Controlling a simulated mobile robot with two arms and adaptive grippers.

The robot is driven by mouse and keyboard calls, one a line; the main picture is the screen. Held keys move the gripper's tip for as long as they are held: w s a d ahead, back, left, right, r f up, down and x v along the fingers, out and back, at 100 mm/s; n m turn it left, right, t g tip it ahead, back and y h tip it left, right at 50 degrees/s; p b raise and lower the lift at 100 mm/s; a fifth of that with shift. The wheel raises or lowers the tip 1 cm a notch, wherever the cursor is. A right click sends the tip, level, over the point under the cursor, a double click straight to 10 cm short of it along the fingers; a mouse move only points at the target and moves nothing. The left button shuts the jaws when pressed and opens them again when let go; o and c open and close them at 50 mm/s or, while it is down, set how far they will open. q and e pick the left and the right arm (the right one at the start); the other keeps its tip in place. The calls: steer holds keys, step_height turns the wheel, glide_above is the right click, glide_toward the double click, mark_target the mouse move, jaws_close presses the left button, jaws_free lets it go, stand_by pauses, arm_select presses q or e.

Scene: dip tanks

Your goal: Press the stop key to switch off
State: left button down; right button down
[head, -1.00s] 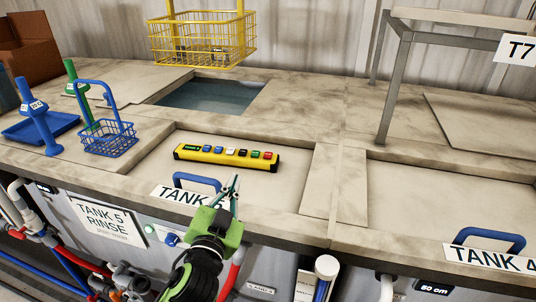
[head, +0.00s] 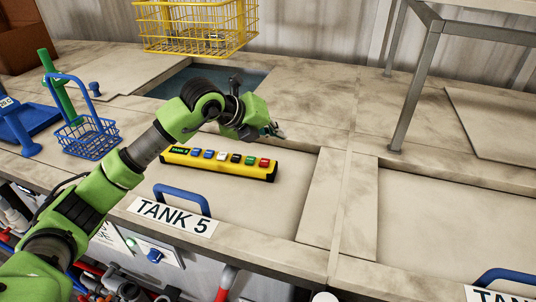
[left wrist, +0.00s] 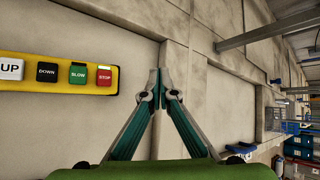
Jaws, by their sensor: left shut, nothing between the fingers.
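The yellow key bar (head: 222,171) lies on the closed lid of tank 5, with a row of coloured keys. The red stop key (head: 265,162) is at its right end; in the left wrist view the red key (left wrist: 104,77), marked STOP, is left of the fingers. My left gripper (head: 279,132) is above and behind the right end of the bar, apart from it. Its teal fingers (left wrist: 159,78) meet at the tips with nothing between them. The right gripper is not in view.
A yellow wire basket (head: 197,30) hangs over the open water tank (head: 180,80) behind. A blue basket (head: 88,138) stands at left. A grey metal frame (head: 414,90) stands at right. The TANK 5 lid has a blue handle (head: 182,192).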

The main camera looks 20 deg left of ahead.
arm_select(q)
steer(key=y, duration=0.2)
glide_above(262, 162)
steer(key=shift+r+n, duration=0.4)
steer(key=shift+n, duration=0.1)
steer(key=shift+d+f, duration=0.1)
steer(key=shift+f, duration=0.05)
step_height(262, 162, down, 8)
steer(key=b, duration=0.4)
steer(key=shift+f+b, duration=0.35)
steer(key=shift+b, duration=0.15)
